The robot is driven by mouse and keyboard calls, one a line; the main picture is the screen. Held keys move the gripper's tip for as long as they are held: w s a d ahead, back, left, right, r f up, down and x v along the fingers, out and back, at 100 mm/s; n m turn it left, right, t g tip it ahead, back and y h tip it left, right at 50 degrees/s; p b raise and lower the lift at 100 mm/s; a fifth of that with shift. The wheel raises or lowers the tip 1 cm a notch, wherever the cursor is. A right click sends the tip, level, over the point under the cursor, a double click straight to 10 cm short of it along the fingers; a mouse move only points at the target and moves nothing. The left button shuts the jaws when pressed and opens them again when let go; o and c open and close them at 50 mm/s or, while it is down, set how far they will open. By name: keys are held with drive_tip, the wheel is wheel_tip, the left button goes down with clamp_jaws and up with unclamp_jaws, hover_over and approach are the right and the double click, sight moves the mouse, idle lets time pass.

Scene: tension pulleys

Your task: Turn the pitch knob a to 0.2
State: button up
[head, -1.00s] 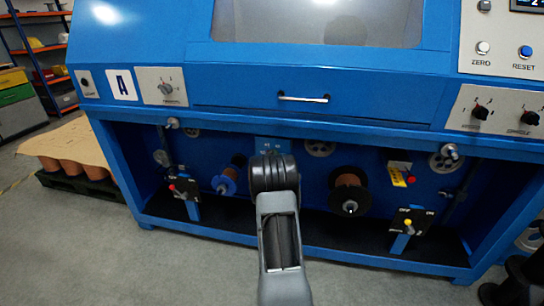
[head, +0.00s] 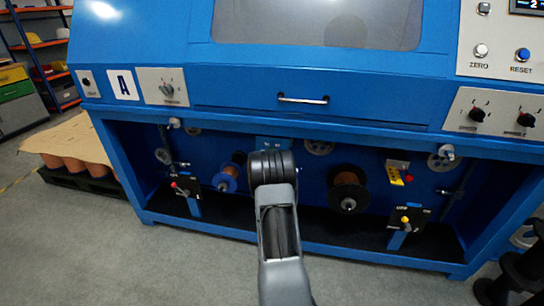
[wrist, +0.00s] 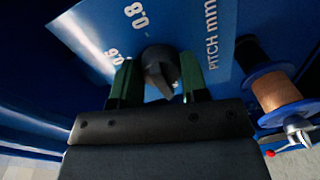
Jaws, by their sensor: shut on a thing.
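The pitch knob (wrist: 160,68) is dark and round with a pointer ridge, on a pale blue-grey plate (wrist: 90,35) marked "PITCH mm". The numbers 0.8 and 0.6 show above and to the left of it. The ridge points toward the bottom of the wrist view; the number there, if any, is hidden by my gripper. My gripper (wrist: 158,84) has one finger on each side of the knob and is shut on it. In the head view my arm hides the gripper and the knob; only part of a small plate (head: 272,143) shows behind it.
A copper spool (wrist: 270,88) is close to the right of my gripper in the wrist view. In the head view, a black-flanged spool (head: 349,188) and two levers (head: 186,191) (head: 405,226) stand in the bay. A drawer handle (head: 303,99) juts out above. Grey floor is clear in front.

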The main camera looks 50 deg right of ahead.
drive_tip(key=shift+w+a+f, duration=0.1)
drive_tip(key=o, duration=0.7)
drive_tip(key=shift+o, duration=1.1)
drive_tip(key=p+v, duration=0.2)
drive_tip(key=v, duration=1.1)
drive_tip(key=shift+s+a, duration=0.3)
